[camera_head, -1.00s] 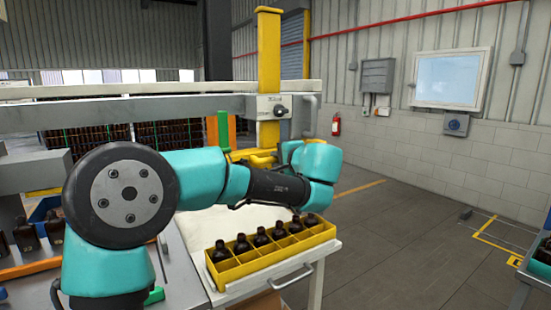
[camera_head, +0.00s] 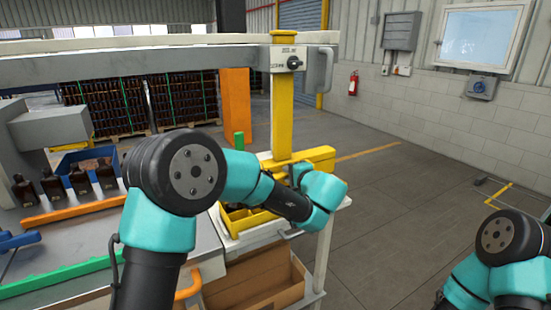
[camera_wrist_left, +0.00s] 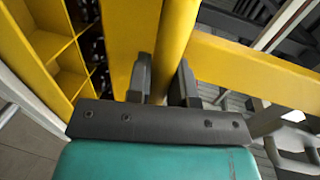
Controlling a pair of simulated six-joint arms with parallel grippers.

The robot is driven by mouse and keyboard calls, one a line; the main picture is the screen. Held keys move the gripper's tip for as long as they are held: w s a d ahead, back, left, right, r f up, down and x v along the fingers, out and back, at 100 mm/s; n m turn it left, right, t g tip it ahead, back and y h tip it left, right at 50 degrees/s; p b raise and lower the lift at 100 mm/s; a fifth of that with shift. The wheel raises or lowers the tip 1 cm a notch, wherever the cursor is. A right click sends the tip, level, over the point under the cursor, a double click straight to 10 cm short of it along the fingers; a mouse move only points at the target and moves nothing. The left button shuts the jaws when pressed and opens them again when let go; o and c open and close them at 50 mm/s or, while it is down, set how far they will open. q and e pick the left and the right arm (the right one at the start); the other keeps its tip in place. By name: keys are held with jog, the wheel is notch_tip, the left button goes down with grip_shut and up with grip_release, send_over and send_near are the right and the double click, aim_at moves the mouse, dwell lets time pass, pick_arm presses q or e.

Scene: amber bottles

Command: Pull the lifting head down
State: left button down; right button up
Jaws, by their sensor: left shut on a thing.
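The lifting head is a yellow horizontal piece (camera_head: 318,158) at the foot of a yellow upright column (camera_head: 283,110), low at the yellow divided tray (camera_head: 230,228). In the left wrist view my left gripper (camera_wrist_left: 163,82) has its two dark fingers on either side of a narrow yellow bar (camera_wrist_left: 175,40) of the head and is shut on it. The head view hides these fingertips behind my teal wrist. Dark bottles in the tray are mostly hidden by my arm and the head. My right arm shows at the lower right, its gripper out of frame.
A grey beam (camera_head: 150,68) crosses behind and carries the column's clamp (camera_head: 287,60). An orange post (camera_head: 235,105) stands left of the column. Amber bottles (camera_head: 80,180) stand on the left bench. An open cardboard box (camera_head: 260,285) sits under the tray.

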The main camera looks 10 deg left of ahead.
pick_arm(q)
jog(key=shift+f, duration=0.8)
jog(key=shift+d, duration=0.1)
jog(key=c, duration=1)
grip_release()
jog(key=shift+r, duration=0.1)
jog(key=shift+s+d+r, duration=0.15)
jog(key=shift+s+d, duration=0.1)
jog(key=v, duration=1.6)
jog(key=shift+s+d, duration=0.15)
jog(key=shift+s, duration=0.1)
